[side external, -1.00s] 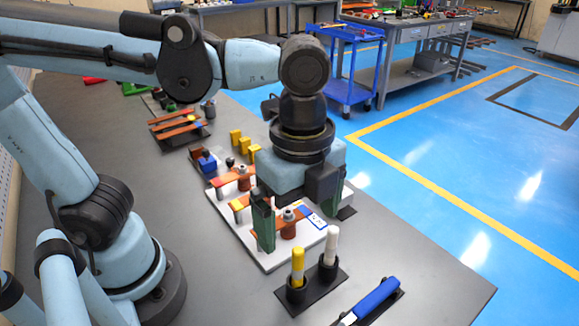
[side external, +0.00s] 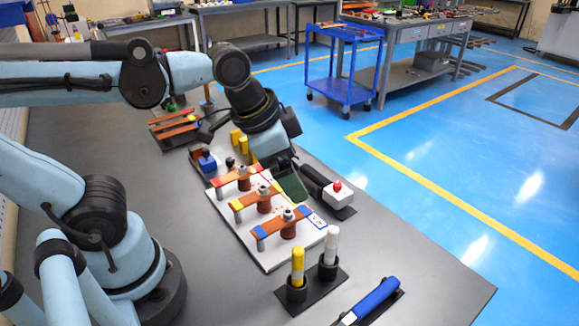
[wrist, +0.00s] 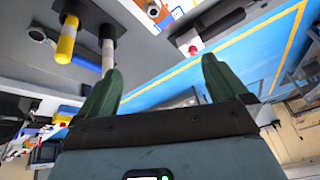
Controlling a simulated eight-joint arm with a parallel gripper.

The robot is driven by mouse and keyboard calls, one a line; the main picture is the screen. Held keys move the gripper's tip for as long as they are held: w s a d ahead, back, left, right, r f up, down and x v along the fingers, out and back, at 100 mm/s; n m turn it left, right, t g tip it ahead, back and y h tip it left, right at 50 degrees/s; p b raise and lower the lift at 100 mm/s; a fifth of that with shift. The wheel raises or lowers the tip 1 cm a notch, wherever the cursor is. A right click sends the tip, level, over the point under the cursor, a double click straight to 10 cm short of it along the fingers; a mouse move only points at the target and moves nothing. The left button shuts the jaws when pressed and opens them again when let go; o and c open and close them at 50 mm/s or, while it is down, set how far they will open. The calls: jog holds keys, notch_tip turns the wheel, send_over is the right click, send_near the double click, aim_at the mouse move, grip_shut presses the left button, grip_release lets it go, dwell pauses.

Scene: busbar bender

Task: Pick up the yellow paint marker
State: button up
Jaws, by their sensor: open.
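The yellow paint marker (side external: 297,266) stands upright in a black cup of a small holder (side external: 327,285) near the front of the bench. In the wrist view the yellow marker (wrist: 66,42) is at the upper left, outside the space between my fingers. A white marker (side external: 331,246) stands in the other cup of the holder, and it also shows in the wrist view (wrist: 107,50). My gripper (side external: 290,187) is tilted over the back right side of the white busbar board, apart from the yellow marker. In the wrist view its green fingers (wrist: 161,70) are spread and empty.
The white board (side external: 270,259) carries several copper bars on posts. A white box with a red button (side external: 338,194) sits at its right. Bare bench lies left of the board.

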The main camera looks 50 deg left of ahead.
jog(key=a+f+n, duration=0.1)
jog(key=a+n+t, duration=0.1)
jog(key=a+n, duration=0.1)
jog(key=a+f+n+t+y, duration=0.1)
jog(key=a+n, duration=0.1)
jog(key=shift+w+f, duration=0.3)
jog(key=shift+c, duration=1.1)
jog(key=shift+a+n, duration=0.2)
jog(key=shift+n, duration=0.1)
jog(key=shift+c, duration=1.3)
jog(key=c, duration=0.5)
